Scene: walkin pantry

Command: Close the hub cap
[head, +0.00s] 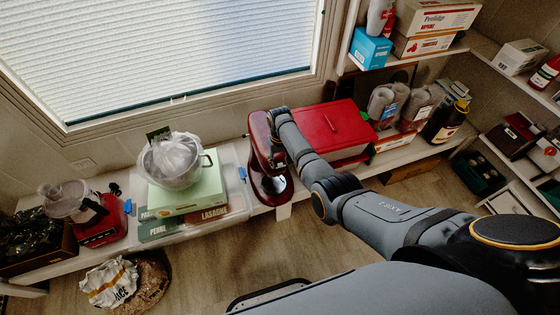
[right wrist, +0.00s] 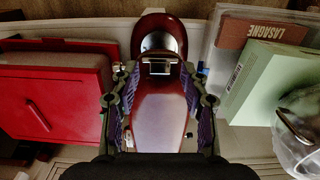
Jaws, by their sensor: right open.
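A dark red stand mixer (head: 259,150) stands on the bench below the window. In the right wrist view its glossy head (right wrist: 158,112) runs up the middle of the picture. A small pale plate with a dark edge, which looks like the hub cap (right wrist: 158,68), shows at the front end of the head. I cannot tell its hinge angle. My right gripper (right wrist: 158,88) is open, with its fingers on either side of the mixer head and nothing between the pads but the view of the mixer. In the head view this gripper (head: 278,156) is beside the mixer, partly hidden. My left gripper is out of view.
A red box (head: 333,128) stands close right of the mixer. A green box (head: 188,192) with a metal bowl (head: 172,170) on it stands to the left, over lasagne and penne boxes. A red food processor (head: 98,225) is further left. Shelves line the right.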

